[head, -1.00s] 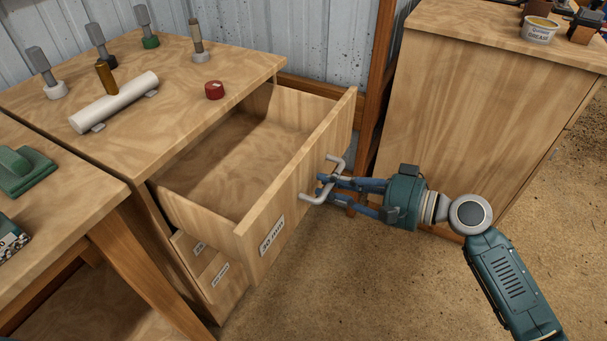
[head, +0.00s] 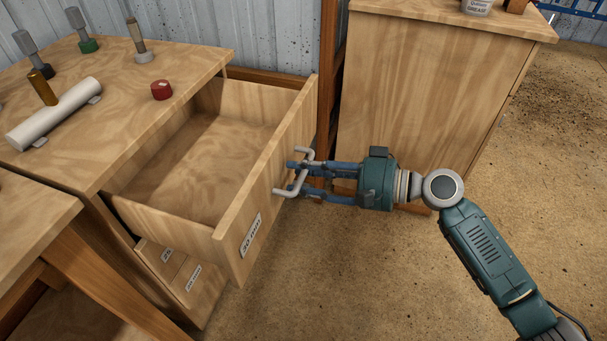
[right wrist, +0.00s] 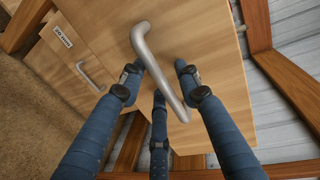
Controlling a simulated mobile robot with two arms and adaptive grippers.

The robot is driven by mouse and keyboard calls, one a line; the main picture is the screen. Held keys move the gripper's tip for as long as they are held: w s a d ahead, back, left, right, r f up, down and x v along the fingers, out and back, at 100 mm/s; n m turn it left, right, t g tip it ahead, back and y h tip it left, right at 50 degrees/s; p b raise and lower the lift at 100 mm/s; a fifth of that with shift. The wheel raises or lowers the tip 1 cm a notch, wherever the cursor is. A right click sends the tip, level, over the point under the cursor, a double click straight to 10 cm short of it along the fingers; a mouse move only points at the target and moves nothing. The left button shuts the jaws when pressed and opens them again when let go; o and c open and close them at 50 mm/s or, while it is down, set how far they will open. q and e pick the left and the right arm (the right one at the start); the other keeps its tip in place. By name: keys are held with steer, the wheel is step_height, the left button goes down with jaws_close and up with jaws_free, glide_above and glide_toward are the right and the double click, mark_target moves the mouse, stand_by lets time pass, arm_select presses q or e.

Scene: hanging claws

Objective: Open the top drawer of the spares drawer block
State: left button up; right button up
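The spares drawer block (head: 185,62) is a wooden cabinet at left in the head view. Its top drawer (head: 262,190) is pulled well out and looks empty inside. The drawer front carries a white label and a bent grey bar handle (head: 291,188), which also crosses the middle of the right wrist view (right wrist: 160,70). My right gripper (head: 300,178) has its blue fingers around this handle, bent inward on both sides of the bar, with one finger below. Exact finger contact is hard to see. The right wrist view shows the fingers too (right wrist: 160,80). My left gripper is out of view.
Lower labelled drawers (head: 180,275) are shut. Another wooden cabinet (head: 420,90) stands behind my right gripper. A table (head: 35,225) is at left. The floor in front is clear.

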steer(key=v, duration=1.2)
